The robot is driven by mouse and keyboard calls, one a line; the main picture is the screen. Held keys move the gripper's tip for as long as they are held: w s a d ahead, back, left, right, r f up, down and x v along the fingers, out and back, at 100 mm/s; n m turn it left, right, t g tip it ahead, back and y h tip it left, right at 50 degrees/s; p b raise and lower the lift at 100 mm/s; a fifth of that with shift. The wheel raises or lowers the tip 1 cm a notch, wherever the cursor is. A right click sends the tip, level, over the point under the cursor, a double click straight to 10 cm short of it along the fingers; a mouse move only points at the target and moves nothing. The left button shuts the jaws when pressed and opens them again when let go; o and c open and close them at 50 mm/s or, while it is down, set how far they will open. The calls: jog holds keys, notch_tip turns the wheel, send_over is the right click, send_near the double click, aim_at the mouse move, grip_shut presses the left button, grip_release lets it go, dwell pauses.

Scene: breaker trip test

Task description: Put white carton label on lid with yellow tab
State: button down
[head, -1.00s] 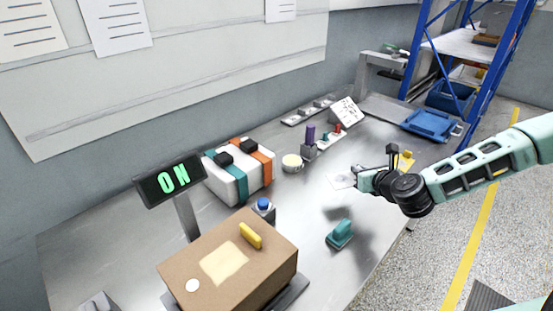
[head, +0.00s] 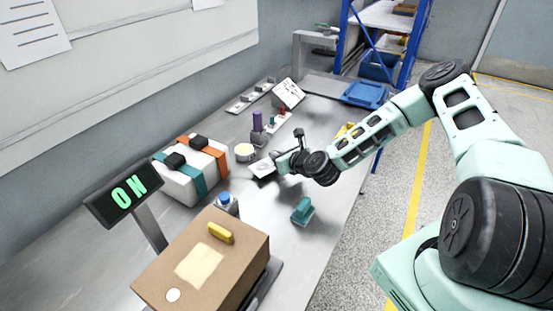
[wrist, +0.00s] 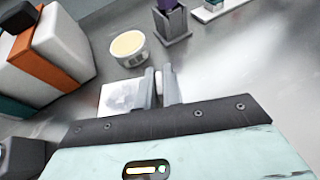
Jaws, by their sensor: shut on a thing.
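The white carton label (head: 262,168) is a small pale card with a faint grey mark, beyond the middle of the bench. In the wrist view the label (wrist: 116,95) shows left of the fingers, partly hidden by them. My gripper (head: 276,161) is at the label's right side. In the wrist view my gripper (wrist: 160,82) is shut on a small whitish piece, seemingly part of the label. I cannot tell whether the label is clear of the bench. The brown carton lid (head: 238,262) with a yellow tab (head: 220,233) and a pale rectangular patch (head: 200,265) is at the front.
A cream-topped round tub (head: 244,152) and a purple-topped grey holder (head: 257,124) stand near my gripper. An ON display (head: 122,195) stands left.

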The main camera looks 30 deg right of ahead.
jog(key=shift+f, duration=1.1)
jog(key=shift+f, duration=0.2)
jog(key=c, duration=1.5)
grip_release()
jog(key=shift+r, duration=0.1)
jog(key=shift+c, duration=0.2)
jog(key=shift+r, duration=0.1)
